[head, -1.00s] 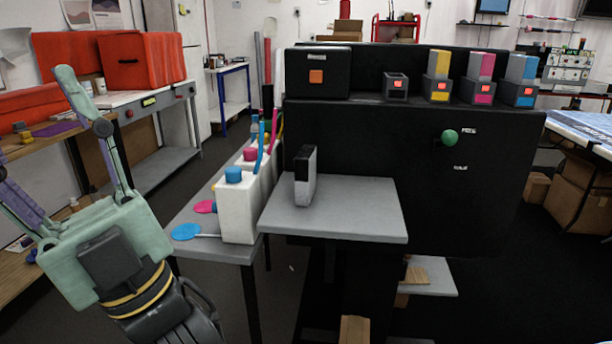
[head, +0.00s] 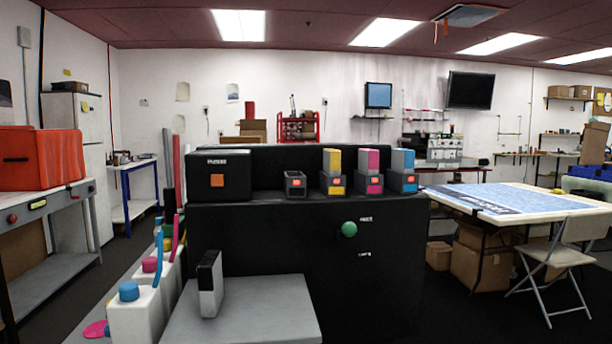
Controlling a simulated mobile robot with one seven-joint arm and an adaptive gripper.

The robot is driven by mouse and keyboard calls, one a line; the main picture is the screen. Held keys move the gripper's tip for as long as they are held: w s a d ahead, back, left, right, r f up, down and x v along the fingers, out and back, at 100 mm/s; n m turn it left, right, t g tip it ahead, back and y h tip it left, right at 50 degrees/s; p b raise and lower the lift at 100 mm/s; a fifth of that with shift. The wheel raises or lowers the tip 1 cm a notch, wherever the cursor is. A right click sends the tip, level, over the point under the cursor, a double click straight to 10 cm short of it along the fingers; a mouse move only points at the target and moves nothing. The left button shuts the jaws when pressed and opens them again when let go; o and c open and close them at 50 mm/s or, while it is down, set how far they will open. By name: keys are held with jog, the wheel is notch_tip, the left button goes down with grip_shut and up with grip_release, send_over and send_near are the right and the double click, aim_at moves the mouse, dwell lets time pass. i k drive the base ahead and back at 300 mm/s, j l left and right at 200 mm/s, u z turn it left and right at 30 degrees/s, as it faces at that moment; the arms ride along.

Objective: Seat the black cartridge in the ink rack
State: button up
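The black cartridge (head: 210,283), black with a pale grey front face, stands upright on a grey shelf (head: 262,318) at the front of the large black machine (head: 280,240). The ink rack runs along the machine's top edge. Its leftmost slot (head: 295,185) is an empty black holder with an orange-red mark. The other slots hold a yellow cartridge (head: 332,162), a magenta cartridge (head: 371,162) and a blue cartridge (head: 403,161). My gripper is outside the current head view.
White bottles with blue (head: 129,290) and magenta (head: 150,264) caps and tubes stand just left of the shelf. A black box (head: 219,178) with an orange square sits left of the rack. A green knob (head: 348,229) sticks out of the machine's front.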

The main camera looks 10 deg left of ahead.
aim_at(293, 168)
jog(key=i, duration=0.25)
jog(key=i+u, duration=0.2)
jog(key=u, duration=0.2)
jog(key=i+j+u, duration=0.1)
jog(key=u, duration=0.3)
jog(key=i+u, duration=0.2)
jog(key=u, duration=0.2)
jog(key=i+u, duration=0.15)
jog(key=u, duration=0.3)
jog(key=i, duration=0.25)
